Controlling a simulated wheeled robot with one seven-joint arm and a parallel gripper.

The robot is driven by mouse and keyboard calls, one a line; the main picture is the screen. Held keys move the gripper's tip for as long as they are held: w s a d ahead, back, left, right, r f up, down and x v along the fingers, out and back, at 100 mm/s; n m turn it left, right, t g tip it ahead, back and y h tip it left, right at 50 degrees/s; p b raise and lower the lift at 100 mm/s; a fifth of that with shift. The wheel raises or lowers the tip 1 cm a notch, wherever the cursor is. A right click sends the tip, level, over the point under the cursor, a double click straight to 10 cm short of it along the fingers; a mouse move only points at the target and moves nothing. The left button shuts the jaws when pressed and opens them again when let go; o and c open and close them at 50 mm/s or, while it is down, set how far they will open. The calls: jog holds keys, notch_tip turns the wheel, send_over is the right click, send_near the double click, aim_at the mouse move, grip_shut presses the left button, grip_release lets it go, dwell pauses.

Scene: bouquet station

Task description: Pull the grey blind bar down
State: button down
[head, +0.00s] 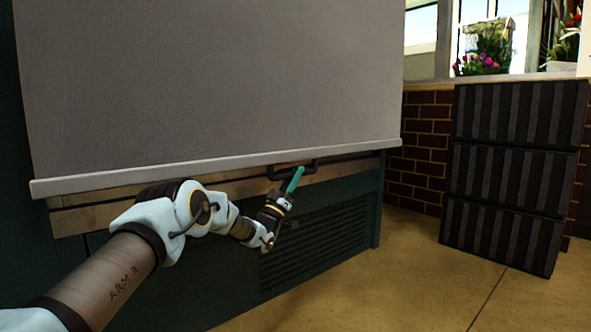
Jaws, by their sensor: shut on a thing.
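The grey blind (215,80) hangs as a wide sheet across the left and middle of the head view. The grey blind bar (130,176) runs along its lower edge, just above a brown ledge on a dark green cabinet. A dark loop handle (314,166) sits under the bar, right of its middle. My gripper (294,177) reaches up from below with its teal fingers at this handle, shut on it. The fingers hide part of the handle, so the exact contact is hard to see.
The dark green cabinet (345,208) with a slatted vent stands behind my arm. Stacked dark ribbed crates (510,175) stand at the right, by a brick wall (420,140). Flowers (480,64) sit on the window sill. The tan floor (400,280) between is clear.

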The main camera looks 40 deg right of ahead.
jog(key=shift+f, duration=0.35)
jog(key=c, duration=1)
grip_release()
jog(key=shift+o, duration=1.3)
jog(key=shift+r, duration=0.15)
jog(key=p+v, duration=0.4)
jog(key=v, duration=0.6)
jog(key=shift+a+f+p, duration=0.25)
jog(key=shift+f+p, duration=0.05)
jog(key=shift+p, duration=0.05)
jog(key=shift+s, duration=0.1)
